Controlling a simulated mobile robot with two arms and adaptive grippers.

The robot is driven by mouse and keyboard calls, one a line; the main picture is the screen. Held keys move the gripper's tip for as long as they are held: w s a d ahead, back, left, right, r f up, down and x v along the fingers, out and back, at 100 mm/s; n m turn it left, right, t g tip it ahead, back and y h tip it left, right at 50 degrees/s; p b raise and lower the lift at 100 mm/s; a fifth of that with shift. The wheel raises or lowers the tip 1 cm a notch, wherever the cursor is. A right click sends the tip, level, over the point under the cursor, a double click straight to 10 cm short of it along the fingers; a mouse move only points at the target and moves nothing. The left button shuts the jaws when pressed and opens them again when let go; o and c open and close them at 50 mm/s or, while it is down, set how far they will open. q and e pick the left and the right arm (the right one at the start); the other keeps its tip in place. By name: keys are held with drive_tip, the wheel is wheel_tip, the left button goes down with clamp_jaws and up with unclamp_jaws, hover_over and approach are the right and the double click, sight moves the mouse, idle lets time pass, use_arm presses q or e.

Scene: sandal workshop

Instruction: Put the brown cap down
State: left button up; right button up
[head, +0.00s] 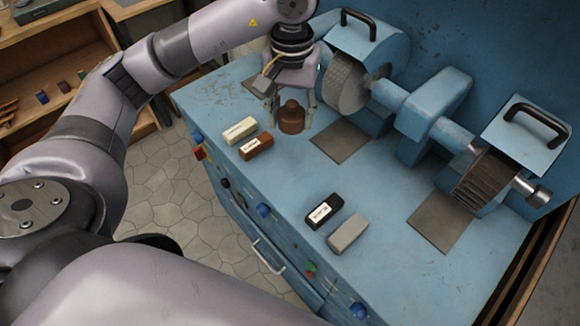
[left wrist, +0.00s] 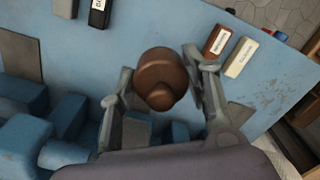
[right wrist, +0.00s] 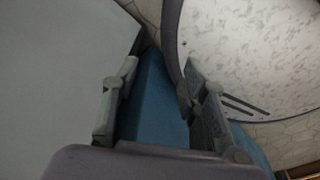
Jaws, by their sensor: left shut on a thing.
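The brown cap (head: 292,117) is a dark brown rounded piece with a narrower top, upright over the blue bench top. My left gripper (head: 291,103) is above it, with its fingers on either side, shut on the cap. The left wrist view shows the cap (left wrist: 162,80) between the two fingertips (left wrist: 160,82). I cannot tell whether its underside touches the bench. My right gripper (right wrist: 160,100) shows only in the right wrist view; its fingers are apart with nothing between them.
A blue grinding machine (head: 432,105) stands along the back of the bench (head: 290,180). A cream block (head: 240,130) and a brown block (head: 256,146) lie left of the cap. A black block (head: 321,211) and a grey block (head: 348,234) lie nearer the front. Bare bench lies between.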

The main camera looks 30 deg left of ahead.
use_arm(q)
wheel_tip(320, 180, down, 7)
drive_tip(key=s+p, duration=0.1)
drive_tip(key=p, duration=0.1)
hover_over(291, 178)
wheel_tip(291, 178, down, 6)
drive_tip(key=shift+f, duration=0.75)
wheel_tip(291, 178, down, 3)
drive_tip(key=shift+f+p, duration=0.2)
drive_tip(key=shift+p, duration=0.35)
drive_tip(key=shift+f, duration=0.1)
use_arm(e)
drive_tip(key=s+r, duration=0.2)
drive_tip(key=shift+s+r, duration=0.25)
drive_tip(key=shift+r, duration=0.1)
use_arm(q)
drive_tip(key=shift+f+b, duration=0.25)
drive_tip(key=shift+b, duration=0.1)
drive_tip(key=o, duration=1)
drive_tip(key=shift+r, duration=0.1)
use_arm(e)
drive_tip(key=shift+f, duration=0.2)
